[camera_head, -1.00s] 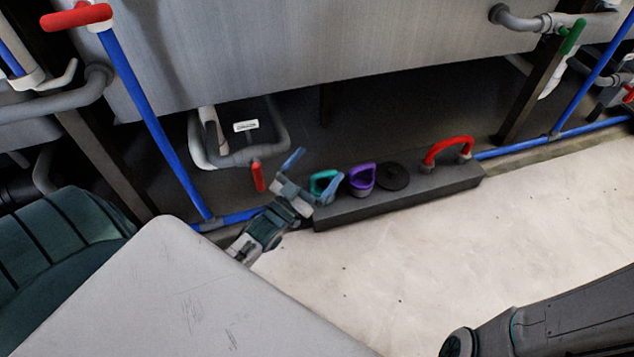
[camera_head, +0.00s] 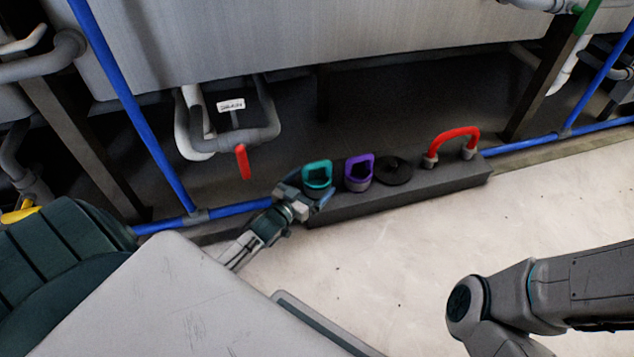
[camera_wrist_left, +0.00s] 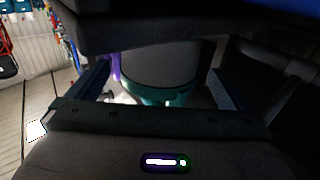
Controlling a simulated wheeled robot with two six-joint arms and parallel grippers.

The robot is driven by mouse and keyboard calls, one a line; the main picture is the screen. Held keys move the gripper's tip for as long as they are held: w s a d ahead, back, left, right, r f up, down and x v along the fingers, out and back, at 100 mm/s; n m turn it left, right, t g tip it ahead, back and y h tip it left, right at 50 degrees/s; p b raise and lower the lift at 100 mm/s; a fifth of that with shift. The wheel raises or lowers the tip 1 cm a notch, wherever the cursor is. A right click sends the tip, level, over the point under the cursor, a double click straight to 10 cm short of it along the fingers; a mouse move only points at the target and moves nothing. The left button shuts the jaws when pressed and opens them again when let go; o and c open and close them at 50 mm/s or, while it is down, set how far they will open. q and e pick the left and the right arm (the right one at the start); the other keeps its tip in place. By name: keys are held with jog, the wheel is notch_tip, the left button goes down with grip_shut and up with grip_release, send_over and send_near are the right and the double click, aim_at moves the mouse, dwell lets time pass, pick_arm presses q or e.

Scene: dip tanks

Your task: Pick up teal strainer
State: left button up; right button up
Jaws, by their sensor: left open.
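The teal strainer (camera_head: 318,175) sits at the left end of a dark grey block, its loop handle upward. My left gripper (camera_head: 308,192) is at the strainer, with its fingers open to either side of it. In the left wrist view, the strainer (camera_wrist_left: 158,70) shows as a grey cylinder with a teal rim between the two blue-grey fingers (camera_wrist_left: 155,92). I cannot tell whether the fingers touch it. My right gripper is not in view; only part of the right arm shows at lower right.
A purple strainer (camera_head: 359,172) stands close to the right of the teal one. A black disc (camera_head: 394,171) and a red handle (camera_head: 453,142) follow along the grey block (camera_head: 400,198). A pipe with a red lever (camera_head: 243,162) hangs behind. The pale floor (camera_head: 390,250) in front is clear.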

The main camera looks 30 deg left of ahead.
aim_at(319, 176)
pick_arm(q)
jog(key=shift+w+d+f+b, duration=0.1)
jog(key=shift+w+b, duration=0.25)
jog(key=shift+w, duration=0.7)
jog(key=shift+w+d+f+b, duration=0.1)
jog(key=shift+w+b, duration=0.2)
jog(key=shift+w, duration=0.7)
jog(key=shift+c, duration=0.4)
jog(key=c, duration=1)
